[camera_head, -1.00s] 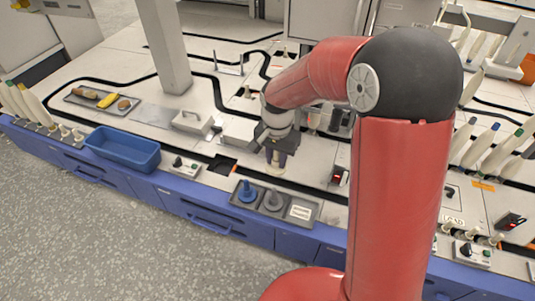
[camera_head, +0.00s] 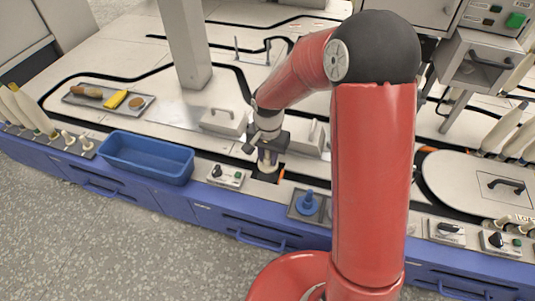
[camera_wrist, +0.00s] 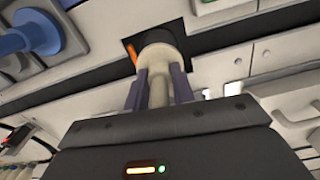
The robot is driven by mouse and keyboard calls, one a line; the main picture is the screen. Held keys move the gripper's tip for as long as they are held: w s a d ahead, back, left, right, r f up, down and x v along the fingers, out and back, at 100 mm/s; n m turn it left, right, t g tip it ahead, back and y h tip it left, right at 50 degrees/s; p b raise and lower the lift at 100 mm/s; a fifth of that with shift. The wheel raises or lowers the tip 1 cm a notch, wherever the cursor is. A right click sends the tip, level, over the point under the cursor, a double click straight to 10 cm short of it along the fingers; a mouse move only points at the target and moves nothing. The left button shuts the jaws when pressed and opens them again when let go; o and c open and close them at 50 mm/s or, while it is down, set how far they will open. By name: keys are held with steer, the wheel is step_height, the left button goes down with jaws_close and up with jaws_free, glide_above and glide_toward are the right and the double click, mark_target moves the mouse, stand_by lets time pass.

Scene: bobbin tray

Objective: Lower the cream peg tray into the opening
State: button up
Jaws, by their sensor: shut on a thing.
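The cream peg tray (camera_wrist: 157,92) shows in the wrist view as an upright cream post with a wider round base. My gripper (camera_wrist: 158,82) is shut on the post, one purple finger on each side. The base is over the dark opening (camera_wrist: 178,28) and hides most of it. I cannot tell how far the base is inside it. In the head view my gripper (camera_head: 267,158) is right above the dark opening (camera_head: 264,177) near the counter's front edge, and the cream piece is mostly hidden there.
A blue peg piece (camera_head: 308,203) stands in a grey holder right of the opening. A switch box (camera_head: 226,176) and a blue bin (camera_head: 146,157) are to the left. An orange strip (camera_wrist: 131,53) is beside the opening. Lidded boxes (camera_head: 224,121) stand behind.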

mark_target(268, 166)
steer(key=shift+f+b, duration=1.5)
steer(key=shift+f, duration=0.9)
steer(key=shift+f+b, duration=0.6)
steer(key=shift+f, duration=0.05)
steer(key=o, duration=0.7)
steer(key=shift+r, duration=0.2)
steer(key=shift+r+p, duration=4.05)
steer(key=shift+r, duration=1.35)
